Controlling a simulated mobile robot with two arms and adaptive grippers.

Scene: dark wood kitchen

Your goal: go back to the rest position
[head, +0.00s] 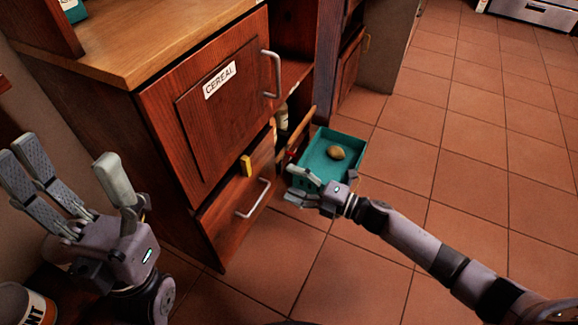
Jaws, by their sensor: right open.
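My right gripper (296,184) is open at the near left corner of a teal open box (352,143). I cannot tell whether its fingers touch the box. A brown, rounded item (337,153) like a potato lies in the box. My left gripper (82,190) is at the far left, with its fingers spread, pointing up, and nothing between them. It is apart from the cabinet front.
A wooden cabinet with a door labelled CEREAL (220,80) fills the middle left; its metal handles stick out. A yellow item (246,166) is at its lower front. A can (22,305) stands bottom left. The tiled floor (450,170) at right is clear.

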